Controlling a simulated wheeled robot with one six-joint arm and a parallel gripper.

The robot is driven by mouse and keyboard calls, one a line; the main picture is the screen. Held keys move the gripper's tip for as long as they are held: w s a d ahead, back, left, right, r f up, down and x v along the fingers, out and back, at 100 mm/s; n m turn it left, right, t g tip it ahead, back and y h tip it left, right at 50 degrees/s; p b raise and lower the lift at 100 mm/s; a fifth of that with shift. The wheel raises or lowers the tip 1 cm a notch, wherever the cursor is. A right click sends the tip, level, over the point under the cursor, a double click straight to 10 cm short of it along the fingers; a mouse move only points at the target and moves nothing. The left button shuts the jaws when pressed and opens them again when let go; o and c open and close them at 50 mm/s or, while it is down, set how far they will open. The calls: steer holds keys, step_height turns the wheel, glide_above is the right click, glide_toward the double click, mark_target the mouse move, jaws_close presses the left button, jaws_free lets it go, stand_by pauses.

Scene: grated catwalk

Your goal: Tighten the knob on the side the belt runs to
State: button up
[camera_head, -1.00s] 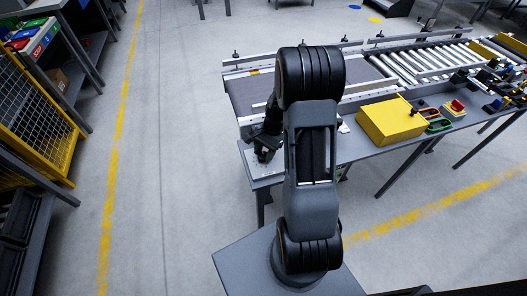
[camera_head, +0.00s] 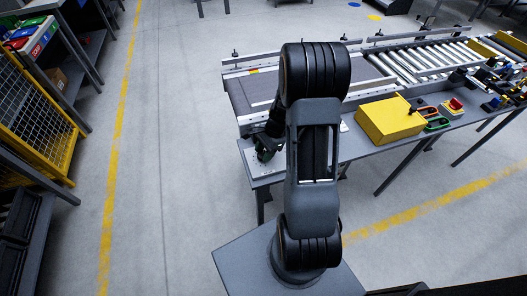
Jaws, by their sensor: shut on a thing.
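The conveyor belt (camera_head: 243,93) is a dark grey band in a pale frame, left of the rollers and partly hidden behind my arm. My gripper (camera_head: 264,154) is at a light plate (camera_head: 250,165) with small dots at the near left corner of the conveyor bench. It is shut on a small dark thing with a green tint, probably a knob; my gripper hides most of it. Which way the belt runs cannot be told from this view.
A yellow box (camera_head: 390,121) stands on the bench right of my arm. Rollers (camera_head: 415,66) continue right. A yellow cage (camera_head: 35,120) and shelves stand at left; the floor between is clear.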

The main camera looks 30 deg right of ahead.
steer(key=o, duration=0.9)
steer(key=shift+o, duration=0.2)
steer(key=p+v, duration=0.1)
steer(key=v, duration=1.3)
steer(key=shift+w+a+f, duration=0.1)
steer(key=s+a+r+n+t+h+p, duration=0.1)
steer(key=s+a+r+n+t+h, duration=0.1)
steer(key=s+a+r+n, duration=0.3)
steer(key=s+a+r+n+t+h+p, duration=0.1)
steer(key=s+a+r+n, duration=0.4)
steer(key=a+n, duration=0.5)
step_height(320, 180, up, 2)
steer(key=n+h+p, duration=0.1)
steer(key=n, duration=0.1)
steer(key=shift+s+n+t+h, duration=0.3)
steer(key=shift+s+t, duration=0.05)
steer(key=shift+t, duration=0.05)
